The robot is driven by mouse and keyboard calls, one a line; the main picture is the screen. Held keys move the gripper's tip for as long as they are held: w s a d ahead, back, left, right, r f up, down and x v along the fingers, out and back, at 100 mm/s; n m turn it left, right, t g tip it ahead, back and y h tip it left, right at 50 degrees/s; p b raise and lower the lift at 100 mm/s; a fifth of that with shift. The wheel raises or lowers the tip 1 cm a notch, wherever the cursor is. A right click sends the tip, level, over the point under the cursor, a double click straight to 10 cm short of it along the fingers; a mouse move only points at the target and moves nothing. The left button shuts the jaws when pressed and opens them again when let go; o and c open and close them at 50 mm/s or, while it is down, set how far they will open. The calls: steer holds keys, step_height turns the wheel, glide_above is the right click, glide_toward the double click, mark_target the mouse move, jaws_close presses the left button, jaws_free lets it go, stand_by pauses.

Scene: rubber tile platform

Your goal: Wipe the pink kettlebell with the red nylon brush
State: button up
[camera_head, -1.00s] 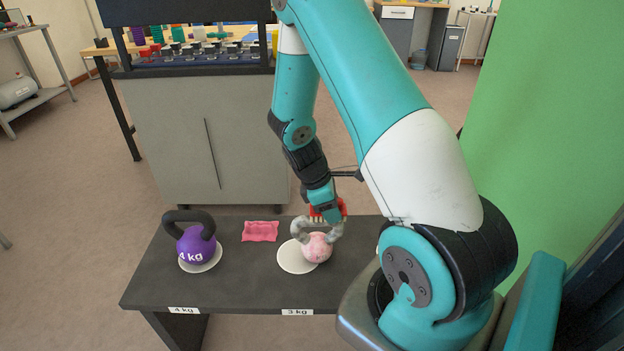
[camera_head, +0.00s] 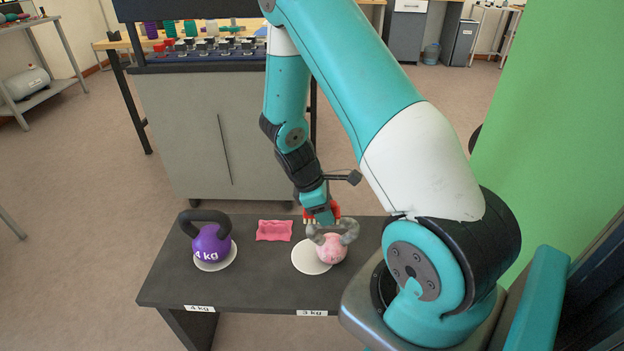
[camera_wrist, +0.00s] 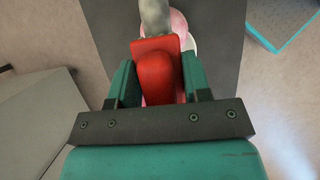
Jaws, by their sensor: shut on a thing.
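The pink kettlebell (camera_head: 331,249) with a grey handle stands on the dark platform, partly on a white disc (camera_head: 308,262). My gripper (camera_head: 321,209) is above and just behind its handle. In the wrist view my gripper (camera_wrist: 154,84) is shut on the red brush (camera_wrist: 156,72), with a green finger on each side. The brush also shows in the head view (camera_head: 334,212), with pale bristles low, close to the handle. Whether the bristles touch the handle I cannot tell. In the wrist view the grey handle (camera_wrist: 155,14) lies just beyond the brush, and the pink body (camera_wrist: 178,22) is mostly hidden.
A purple kettlebell (camera_head: 211,243) stands on a white disc at the platform's left. The dark platform (camera_head: 255,285) is bare in front. A grey cabinet (camera_head: 205,150) stands behind.

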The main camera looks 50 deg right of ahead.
steer(key=shift+w+a, duration=0.55)
steer(key=shift+w, duration=0.05)
step_height(320, 180, up, 3)
steer(key=shift+p, duration=1.15)
step_height(320, 180, up, 5)
steer(key=p, duration=0.5)
steer(key=shift+r, duration=0.15)
